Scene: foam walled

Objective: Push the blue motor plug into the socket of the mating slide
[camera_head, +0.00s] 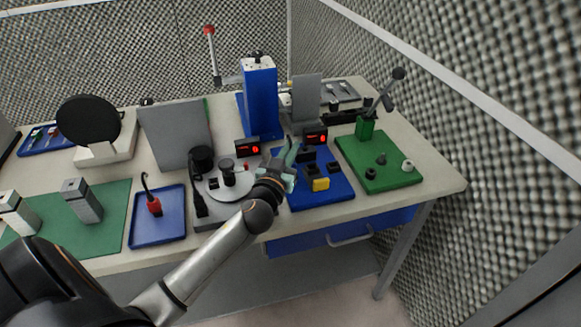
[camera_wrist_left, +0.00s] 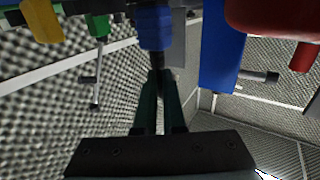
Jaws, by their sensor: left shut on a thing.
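My left gripper (camera_head: 291,158) reaches over the blue base plate (camera_head: 336,196) from the left. In the left wrist view its dark green fingers (camera_wrist_left: 159,82) are closed together on the dark end of a blue piece (camera_wrist_left: 155,27), which appears to be the blue motor plug. In the head view the plug is hidden by the gripper. Black blocks (camera_head: 306,154) and a yellow block (camera_head: 320,184) stand on the blue plate beside the gripper. I cannot make out the socket or tell whether the plug touches it. My right gripper is not in view.
A tall blue column (camera_head: 260,100) and two red-lit displays (camera_head: 247,148) (camera_head: 316,138) stand behind the gripper. A green plate (camera_head: 400,183) with a lever lies to the right. A round turntable (camera_head: 228,182) and blue tray (camera_head: 158,228) lie to the left.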

